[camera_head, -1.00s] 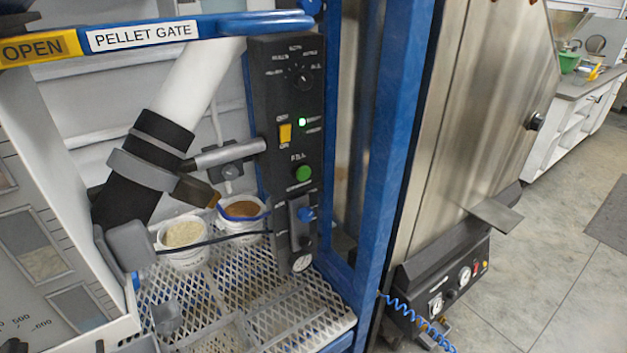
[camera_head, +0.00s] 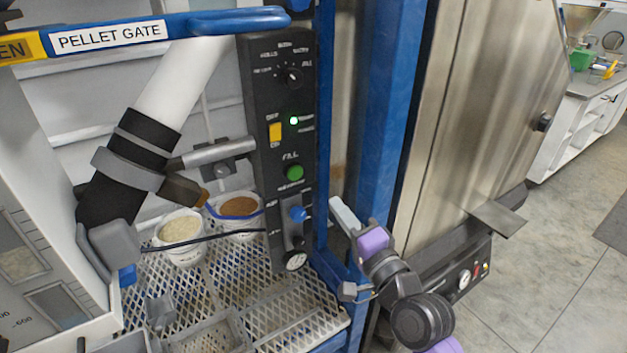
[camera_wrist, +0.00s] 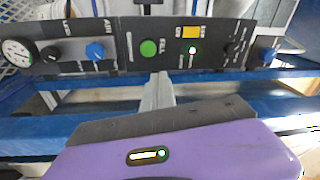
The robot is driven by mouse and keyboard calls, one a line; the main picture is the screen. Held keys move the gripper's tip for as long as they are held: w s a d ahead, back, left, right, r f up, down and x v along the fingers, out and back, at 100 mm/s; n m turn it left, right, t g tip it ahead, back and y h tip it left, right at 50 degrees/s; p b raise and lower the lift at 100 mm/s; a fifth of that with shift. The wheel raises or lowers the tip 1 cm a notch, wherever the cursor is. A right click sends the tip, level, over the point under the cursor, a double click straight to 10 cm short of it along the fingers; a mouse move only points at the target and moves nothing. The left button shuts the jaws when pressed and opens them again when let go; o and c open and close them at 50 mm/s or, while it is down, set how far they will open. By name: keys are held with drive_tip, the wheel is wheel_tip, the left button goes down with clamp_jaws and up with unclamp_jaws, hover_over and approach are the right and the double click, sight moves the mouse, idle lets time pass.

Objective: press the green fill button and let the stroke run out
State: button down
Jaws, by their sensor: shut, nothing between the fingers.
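The green fill button (camera_head: 294,173) sits on the dark upright control panel (camera_head: 272,60), below a lit green lamp and a yellow switch. It also shows in the wrist view (camera_wrist: 149,48), left of and above my fingertips. My gripper (camera_head: 336,205) is shut and empty, to the right of the panel and lower than the button. In the wrist view its closed fingers (camera_wrist: 160,80) point toward the panel. The fingertips appear apart from the button.
A blue frame post (camera_head: 375,110) stands right of the panel, close to my gripper. Two white tubs, one with pale pellets (camera_head: 180,229) and one with brown material (camera_head: 239,207), sit on the mesh shelf (camera_head: 290,322). A blue pellet gate bar (camera_head: 225,22) crosses the top left.

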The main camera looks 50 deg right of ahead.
sight(296, 175)
drive_tip(key=shift+w+a+f+m+y, duration=0.1)
drive_tip(key=shift+a+f+m+y, duration=0.2)
drive_tip(key=shift+f+m, duration=0.2)
drive_tip(key=shift+w+a+f+m+y, duration=0.1)
drive_tip(key=shift+a+f+m+y, duration=0.15)
drive_tip(key=shift+f+m, duration=0.25)
drive_tip(key=shift+w+d, duration=0.1)
drive_tip(key=p+x, duration=0.2)
drive_tip(key=x, duration=1.1)
drive_tip(key=shift+w+d+f, duration=0.1)
drive_tip(key=shift+w+f, duration=0.05)
drive_tip(key=shift+w, duration=0.25)
